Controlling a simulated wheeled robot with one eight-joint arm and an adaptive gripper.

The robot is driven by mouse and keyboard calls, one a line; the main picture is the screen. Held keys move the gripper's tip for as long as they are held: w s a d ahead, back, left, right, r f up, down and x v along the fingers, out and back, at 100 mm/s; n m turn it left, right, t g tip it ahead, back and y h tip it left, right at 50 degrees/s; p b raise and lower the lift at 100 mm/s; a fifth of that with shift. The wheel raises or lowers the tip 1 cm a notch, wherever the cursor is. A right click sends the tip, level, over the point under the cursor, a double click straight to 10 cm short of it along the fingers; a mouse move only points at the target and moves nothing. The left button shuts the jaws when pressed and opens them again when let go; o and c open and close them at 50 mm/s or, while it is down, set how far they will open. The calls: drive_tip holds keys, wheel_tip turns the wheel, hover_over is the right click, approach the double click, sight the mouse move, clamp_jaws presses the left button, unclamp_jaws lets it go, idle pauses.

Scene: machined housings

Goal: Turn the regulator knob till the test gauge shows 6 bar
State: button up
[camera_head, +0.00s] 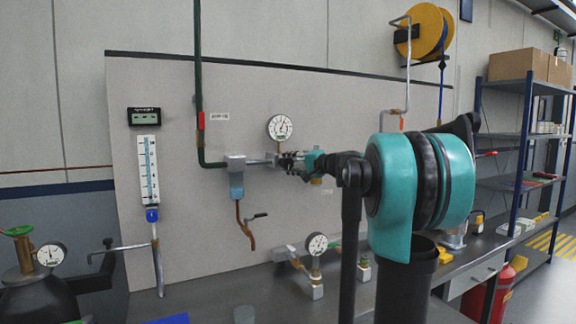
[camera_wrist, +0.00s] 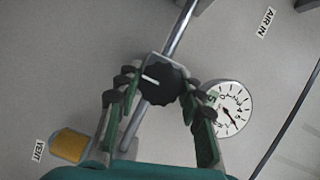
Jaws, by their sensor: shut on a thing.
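The regulator knob (camera_wrist: 158,80) is black and ribbed, with a white mark pointing left in the wrist view. My gripper (camera_wrist: 161,94) is shut on it, with one finger on each side. In the head view my gripper (camera_head: 292,162) is at the pipe line on the panel and hides the knob. A round white gauge (camera_head: 280,127) sits just above; a gauge also shows beside the right finger in the wrist view (camera_wrist: 230,108). Another gauge (camera_head: 317,244) stands on bench fittings below. Which is the test gauge I cannot tell, and the needle readings are too small to read surely.
A filter bowl (camera_head: 237,187) and a lever handle (camera_head: 256,217) hang left of my gripper. A flow tube (camera_head: 149,170) is farther left on the panel. A cylinder gauge (camera_head: 50,254) is at the lower left. Shelving (camera_head: 526,130) stands at the right.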

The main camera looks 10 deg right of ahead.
drive_tip(key=o, duration=1.2)
drive_tip(key=shift+c, duration=0.2)
drive_tip(key=v, duration=1.2)
